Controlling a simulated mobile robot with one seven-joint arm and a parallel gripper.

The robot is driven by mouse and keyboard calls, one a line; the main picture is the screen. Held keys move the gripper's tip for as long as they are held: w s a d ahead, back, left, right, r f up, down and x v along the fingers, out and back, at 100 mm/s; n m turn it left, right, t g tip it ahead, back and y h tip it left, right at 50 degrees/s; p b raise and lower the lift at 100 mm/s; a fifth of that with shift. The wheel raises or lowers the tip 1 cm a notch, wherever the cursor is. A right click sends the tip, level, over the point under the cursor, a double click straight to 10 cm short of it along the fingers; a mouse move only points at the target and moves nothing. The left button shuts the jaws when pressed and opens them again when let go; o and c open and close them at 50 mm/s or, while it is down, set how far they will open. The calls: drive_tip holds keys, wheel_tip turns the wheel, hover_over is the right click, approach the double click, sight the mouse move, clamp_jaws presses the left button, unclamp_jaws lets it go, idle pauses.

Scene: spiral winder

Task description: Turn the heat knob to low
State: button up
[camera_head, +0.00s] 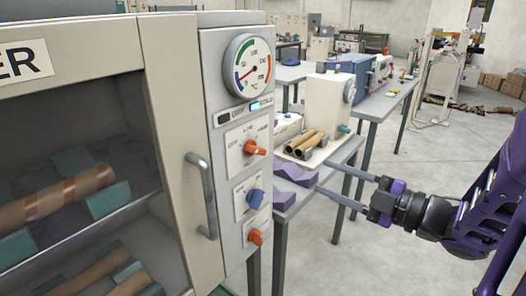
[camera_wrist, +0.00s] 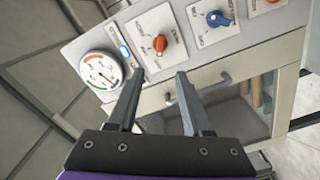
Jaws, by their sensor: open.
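The control panel (camera_head: 232,130) on the cabinet's right side carries an upper orange knob (camera_head: 253,147), a blue knob (camera_head: 254,198) and a lower orange knob (camera_head: 256,237). The small lettering around the upper orange knob is hard to read; I cannot tell for certain which knob is the heat knob. In the wrist view the upper orange knob (camera_wrist: 160,44) and blue knob (camera_wrist: 217,18) lie beyond my fingers. My gripper (camera_head: 322,178) is open and empty, right of the panel and apart from it. In the wrist view my gripper (camera_wrist: 159,78) points towards the panel.
A round gauge (camera_head: 248,66) and a small lit display (camera_head: 261,104) sit above the knobs. A grey door handle (camera_head: 203,195) stands out left of the panel. A table (camera_head: 345,152) with cardboard tubes (camera_head: 305,143) and purple blocks stands behind. The floor at right is mostly clear.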

sight(261, 152)
drive_tip(key=x, duration=1.6)
drive_tip(key=shift+w+a, duration=0.25)
drive_tip(key=shift+a, duration=0.05)
clamp_jaws()
